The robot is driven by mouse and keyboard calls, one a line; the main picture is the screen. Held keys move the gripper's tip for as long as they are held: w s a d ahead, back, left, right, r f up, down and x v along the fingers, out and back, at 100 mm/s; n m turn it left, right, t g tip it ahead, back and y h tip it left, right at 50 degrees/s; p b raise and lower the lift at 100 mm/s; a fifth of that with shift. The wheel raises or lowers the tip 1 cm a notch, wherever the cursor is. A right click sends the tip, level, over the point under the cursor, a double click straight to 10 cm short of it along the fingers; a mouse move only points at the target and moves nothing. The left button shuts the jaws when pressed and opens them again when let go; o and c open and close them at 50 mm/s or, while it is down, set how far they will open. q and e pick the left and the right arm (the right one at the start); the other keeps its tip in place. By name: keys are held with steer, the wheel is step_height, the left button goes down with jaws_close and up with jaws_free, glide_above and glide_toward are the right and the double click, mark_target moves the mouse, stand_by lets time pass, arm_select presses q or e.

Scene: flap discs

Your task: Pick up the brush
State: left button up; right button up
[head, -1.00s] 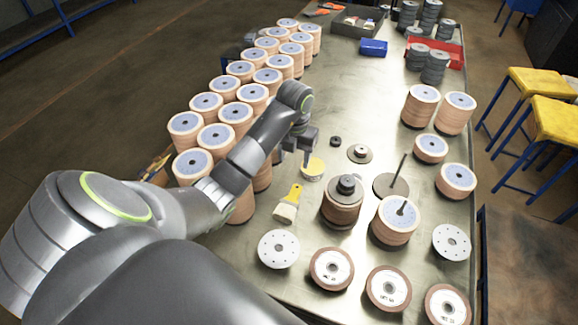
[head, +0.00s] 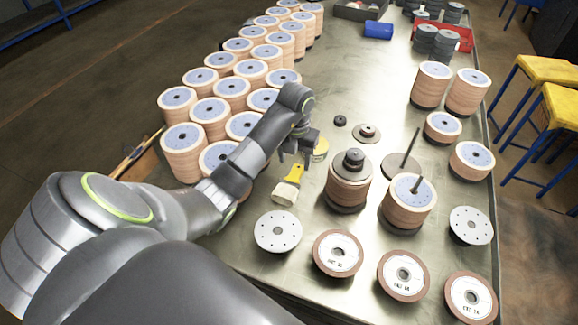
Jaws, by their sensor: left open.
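The brush (head: 287,188) lies on the metal table, with a yellow handle pointing away and pale bristles toward me. My left gripper (head: 296,160) is open above the far end of the brush's handle, with its fingers pointing down. I cannot tell how high above the handle the fingertips are. The brush is not between closed fingers. My right gripper does not show.
Stacks of flap discs (head: 348,182) stand to the right, and rows of stacks (head: 183,151) stand to the left. A white disc (head: 278,231) lies in front of the brush.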

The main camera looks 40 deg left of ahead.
mark_target(294, 175)
arm_select(q)
steer(key=shift+f, duration=0.3)
steer(key=shift+s+d+f, duration=0.1)
steer(key=shift+s+f, duration=0.1)
steer(key=shift+f, duration=0.95)
steer(key=shift+s+d+f, duration=0.1)
steer(key=shift+s+f, duration=0.05)
steer(key=shift+f, duration=1)
steer(key=shift+c, duration=0.2)
steer(key=c, duration=1)
step_height(294, 175, up, 3)
steer(key=shift+w+r+b, duration=0.1)
steer(key=shift+b, duration=0.3)
step_height(294, 175, up, 5)
steer(key=p, duration=0.4)
steer(key=shift+r+p, duration=0.15)
steer(key=shift+p, duration=0.25)
steer(key=shift+r+p, duration=0.75)
steer(key=shift+p, duration=0.05)
